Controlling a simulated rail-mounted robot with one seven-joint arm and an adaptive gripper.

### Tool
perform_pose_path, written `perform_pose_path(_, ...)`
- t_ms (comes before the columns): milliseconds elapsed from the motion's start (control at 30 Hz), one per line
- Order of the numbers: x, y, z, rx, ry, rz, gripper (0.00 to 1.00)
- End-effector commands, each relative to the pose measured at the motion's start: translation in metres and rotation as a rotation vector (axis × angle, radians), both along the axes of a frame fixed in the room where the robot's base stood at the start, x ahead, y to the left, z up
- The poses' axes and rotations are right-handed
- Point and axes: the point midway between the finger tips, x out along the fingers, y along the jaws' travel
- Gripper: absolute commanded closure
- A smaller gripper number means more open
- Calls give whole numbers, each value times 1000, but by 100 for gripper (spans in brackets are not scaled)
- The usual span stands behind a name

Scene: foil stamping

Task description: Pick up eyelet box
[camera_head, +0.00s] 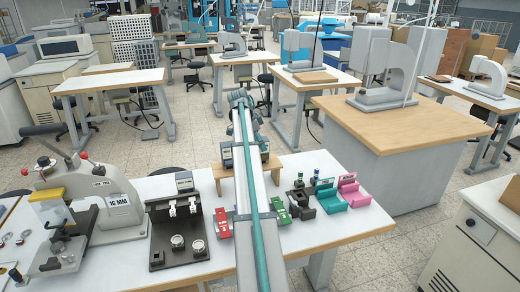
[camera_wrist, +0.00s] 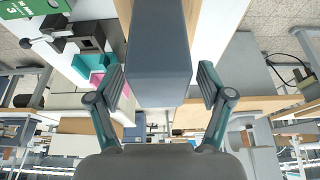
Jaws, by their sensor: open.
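A dark blue-grey box (camera_wrist: 160,55), which looks like the eyelet box, fills the top middle of the wrist view. My gripper (camera_wrist: 161,78) is open, with one finger on each side of the box. A gap shows between each finger and the box sides, so neither finger visibly touches it. In the head view, a grey box (camera_head: 226,158) shows partly beside my arm at the low wooden stand (camera_head: 216,172); my arm hides its middle. My gripper's fingers cannot be made out there.
The white table (camera_head: 330,228) also holds a press (camera_head: 95,195) and a black fixture (camera_head: 178,235) on the left. Bare table lies at the front right.

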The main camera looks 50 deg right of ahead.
Motion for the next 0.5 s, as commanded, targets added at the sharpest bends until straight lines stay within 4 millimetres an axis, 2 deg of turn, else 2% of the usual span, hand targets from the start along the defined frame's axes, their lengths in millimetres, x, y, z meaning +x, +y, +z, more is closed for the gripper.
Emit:
perform_pose_path(167, 0, 0, 0, -1, -1, 0, 21)
perform_pose_path(500, 0, 0, 0, 0, 0, 0, 78)
